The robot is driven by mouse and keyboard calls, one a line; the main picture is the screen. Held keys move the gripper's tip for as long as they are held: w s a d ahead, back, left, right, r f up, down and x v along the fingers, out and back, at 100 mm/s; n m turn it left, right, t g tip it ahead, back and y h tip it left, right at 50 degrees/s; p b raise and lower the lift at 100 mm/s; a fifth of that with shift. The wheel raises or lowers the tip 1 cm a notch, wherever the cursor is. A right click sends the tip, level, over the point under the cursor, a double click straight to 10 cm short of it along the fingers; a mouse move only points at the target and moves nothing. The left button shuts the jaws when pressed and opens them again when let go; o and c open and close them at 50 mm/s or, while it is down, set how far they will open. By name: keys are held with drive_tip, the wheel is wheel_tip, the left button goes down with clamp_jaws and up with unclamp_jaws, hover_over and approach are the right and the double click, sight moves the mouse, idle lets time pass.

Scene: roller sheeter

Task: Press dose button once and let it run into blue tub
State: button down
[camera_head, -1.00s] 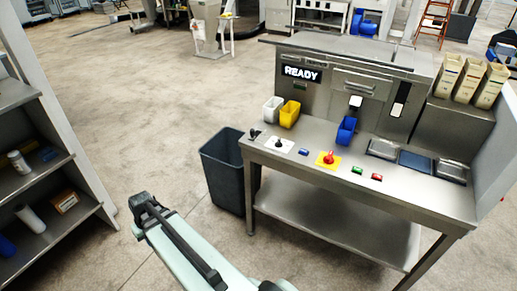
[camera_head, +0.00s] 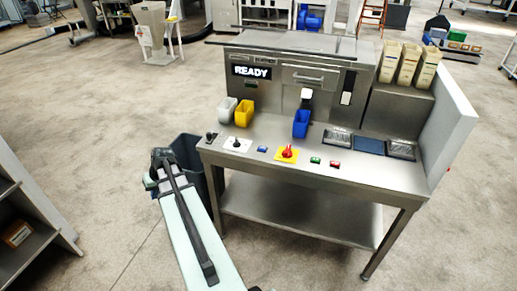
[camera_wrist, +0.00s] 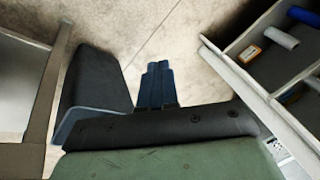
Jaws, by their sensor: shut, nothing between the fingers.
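The blue tub (camera_head: 301,124) stands on the steel bench under a spout with a white-topped part (camera_head: 306,95). Along the bench's front strip are a blue button (camera_head: 263,149), a green button (camera_head: 315,160) and a red button (camera_head: 335,164); their labels are too small to read, so I cannot tell which is the dose button. The display (camera_head: 252,72) reads READY. In the wrist view, my gripper (camera_wrist: 158,66) is shut and empty, pointing at the floor, away from the buttons. In the head view I cannot make out its fingers.
A red knob on a yellow plate (camera_head: 287,153) and a black knob on a white plate (camera_head: 236,144) sit among the buttons. A dark bin (camera_head: 186,152) stands left of the bench (camera_head: 255,165), beside my arm. White (camera_head: 227,110) and yellow (camera_head: 244,114) tubs stand left.

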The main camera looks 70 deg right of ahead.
drive_tip(key=s+d+r+m+t, duration=0.1)
drive_tip(key=s+d+r, duration=0.15)
drive_tip(key=d, duration=0.25)
drive_tip(key=s+d+r+m, duration=0.1)
drive_tip(key=s+d+r, duration=0.15)
drive_tip(key=d, duration=0.35)
wheel_tip(320, 180, up, 12)
drive_tip(key=m+t+h, duration=0.3)
drive_tip(key=m+h, duration=0.1)
drive_tip(key=h, duration=0.1)
hover_over(264, 148)
drive_tip(key=shift+s+a+r, duration=0.1)
drive_tip(key=shift+s+r, duration=0.05)
drive_tip(key=shift+r, duration=0.05)
drive_tip(key=shift+f, duration=0.15)
drive_tip(key=shift+f, duration=4.3)
drive_tip(key=shift+f, duration=0.15)
drive_tip(key=shift+f, duration=0.25)
